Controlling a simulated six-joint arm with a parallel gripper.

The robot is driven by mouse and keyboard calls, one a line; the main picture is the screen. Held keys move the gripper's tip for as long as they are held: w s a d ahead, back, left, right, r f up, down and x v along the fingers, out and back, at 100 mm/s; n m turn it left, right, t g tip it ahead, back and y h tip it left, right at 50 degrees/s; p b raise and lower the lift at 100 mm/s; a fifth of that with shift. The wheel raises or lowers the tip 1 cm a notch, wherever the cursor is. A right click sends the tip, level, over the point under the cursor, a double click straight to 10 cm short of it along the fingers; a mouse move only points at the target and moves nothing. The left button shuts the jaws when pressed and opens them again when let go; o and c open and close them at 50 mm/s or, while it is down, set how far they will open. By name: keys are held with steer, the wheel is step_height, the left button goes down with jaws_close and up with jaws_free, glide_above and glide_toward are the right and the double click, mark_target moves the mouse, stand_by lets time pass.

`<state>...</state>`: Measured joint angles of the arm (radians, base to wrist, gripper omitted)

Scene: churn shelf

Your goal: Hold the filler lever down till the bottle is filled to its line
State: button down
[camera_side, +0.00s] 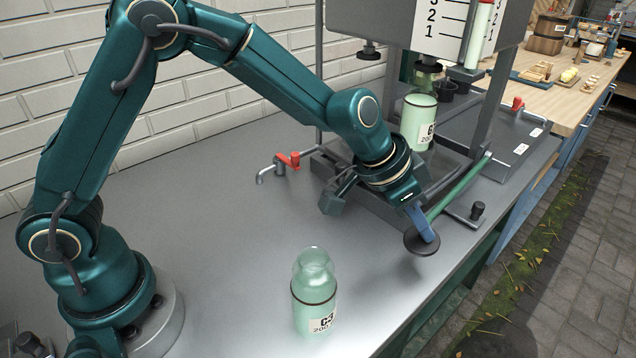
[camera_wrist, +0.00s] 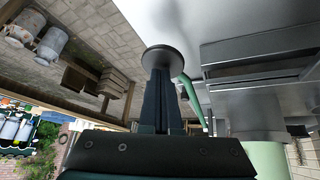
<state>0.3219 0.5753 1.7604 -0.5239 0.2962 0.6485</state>
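My gripper (camera_side: 424,226) points down at the outer end of the green filler lever (camera_side: 462,187), which slopes down toward the front. Its fingers look shut together and empty. Their tips meet the lever's dark round pad (camera_side: 421,243); the pad (camera_wrist: 168,61) also shows at the fingertips in the wrist view. A pale green bottle (camera_side: 417,122) stands upright under the filler spout, with a dark line around its upper part and a partly hidden label. It looks pale up to about that line; the exact level is hard to tell.
A second bottle (camera_side: 314,304), labelled C3, stands upright on the grey bench (camera_side: 230,210) in front. A numbered scale plate (camera_side: 440,28) hangs above. The bench between is clear.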

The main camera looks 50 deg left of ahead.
stand_by(0.5)
steer(key=shift+r, duration=1)
steer(key=shift+r, duration=1.15)
steer(key=shift+r, duration=2.05)
